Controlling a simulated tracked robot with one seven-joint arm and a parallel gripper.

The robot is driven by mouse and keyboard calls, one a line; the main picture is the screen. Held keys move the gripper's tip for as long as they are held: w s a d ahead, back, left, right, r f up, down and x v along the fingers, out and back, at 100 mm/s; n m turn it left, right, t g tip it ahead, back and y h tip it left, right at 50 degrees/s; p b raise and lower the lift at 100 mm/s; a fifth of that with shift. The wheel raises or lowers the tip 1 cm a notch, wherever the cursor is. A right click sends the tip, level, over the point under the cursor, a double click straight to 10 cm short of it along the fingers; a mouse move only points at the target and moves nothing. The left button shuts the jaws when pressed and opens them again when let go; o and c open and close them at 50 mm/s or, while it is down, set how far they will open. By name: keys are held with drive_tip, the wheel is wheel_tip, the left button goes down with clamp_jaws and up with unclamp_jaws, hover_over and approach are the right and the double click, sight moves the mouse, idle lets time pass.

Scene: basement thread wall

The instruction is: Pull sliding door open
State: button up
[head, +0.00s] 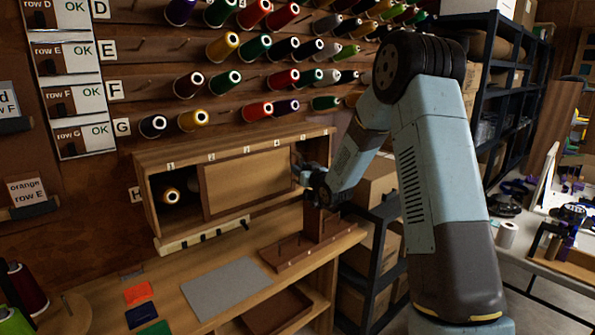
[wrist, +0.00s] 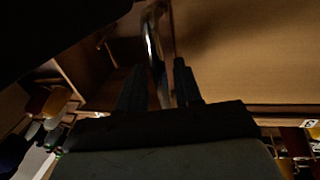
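A wooden cabinet (head: 165,160) with numbered tags along its top stands against the thread wall. Its plain sliding door (head: 247,183) covers the middle; the door also fills the upper right of the wrist view (wrist: 240,50). The left bay is uncovered and shows a dark spool (head: 170,195). My gripper (head: 306,178) is at the right end of the door, and my arm hides part of that end. In the wrist view, a curved metal handle (wrist: 153,45) runs between the two fingers of my gripper (wrist: 158,82). The fingers stand apart, with a gap visible beside the handle.
A wooden peg stand (head: 300,250) and a grey mat (head: 227,288) are on the bench below the cabinet. A pale strip with dark pegs (head: 203,235) lies along the cabinet's front edge. Rows of spools hang above. A dark shelf rack (head: 490,80) stands at right.

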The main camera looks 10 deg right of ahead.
drive_tip(key=v, duration=1.3)
drive_tip(key=shift+s+d, duration=0.2)
drive_tip(key=shift+s, duration=0.15)
drive_tip(key=shift+c, duration=0.4)
